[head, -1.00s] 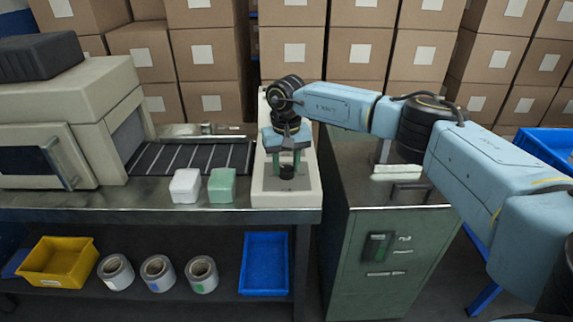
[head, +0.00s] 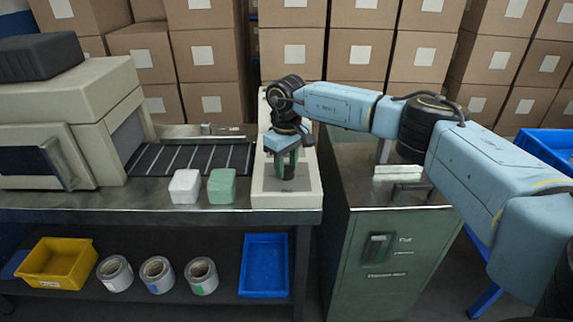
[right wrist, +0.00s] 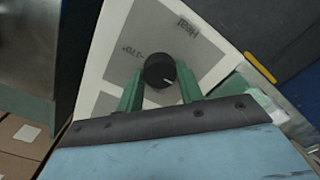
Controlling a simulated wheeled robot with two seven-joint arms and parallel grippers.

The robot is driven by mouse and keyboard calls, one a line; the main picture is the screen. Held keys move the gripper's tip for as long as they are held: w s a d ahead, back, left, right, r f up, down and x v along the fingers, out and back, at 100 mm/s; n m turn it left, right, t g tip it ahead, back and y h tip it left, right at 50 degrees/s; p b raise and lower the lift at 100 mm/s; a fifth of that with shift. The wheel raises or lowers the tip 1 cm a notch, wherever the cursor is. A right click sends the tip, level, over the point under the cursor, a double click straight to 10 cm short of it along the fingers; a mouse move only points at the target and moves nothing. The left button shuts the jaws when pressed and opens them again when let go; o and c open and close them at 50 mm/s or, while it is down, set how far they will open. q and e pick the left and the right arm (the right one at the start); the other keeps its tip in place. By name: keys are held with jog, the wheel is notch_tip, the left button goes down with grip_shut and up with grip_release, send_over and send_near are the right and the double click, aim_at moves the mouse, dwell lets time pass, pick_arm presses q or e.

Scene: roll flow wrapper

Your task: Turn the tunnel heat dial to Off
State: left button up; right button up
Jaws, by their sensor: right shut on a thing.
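My left gripper is not in view.
A white block (head: 184,187) and a green block (head: 222,186) stand left of the control box. A conveyor (head: 190,158) leads from the cream machine (head: 95,115). A green cabinet (head: 375,260) stands at the right. Bins and rolls sit on the lower shelf.

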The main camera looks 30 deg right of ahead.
aim_at(287, 169)
dwell(0.3)
jog(key=o, duration=1)
jog(key=shift+r, duration=0.35)
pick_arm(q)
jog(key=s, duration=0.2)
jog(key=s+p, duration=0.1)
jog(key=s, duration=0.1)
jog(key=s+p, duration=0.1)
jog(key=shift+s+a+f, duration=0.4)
pick_arm(e)
notch_tip(287, 169, up, 13)
jog(key=shift+f, duration=0.15)
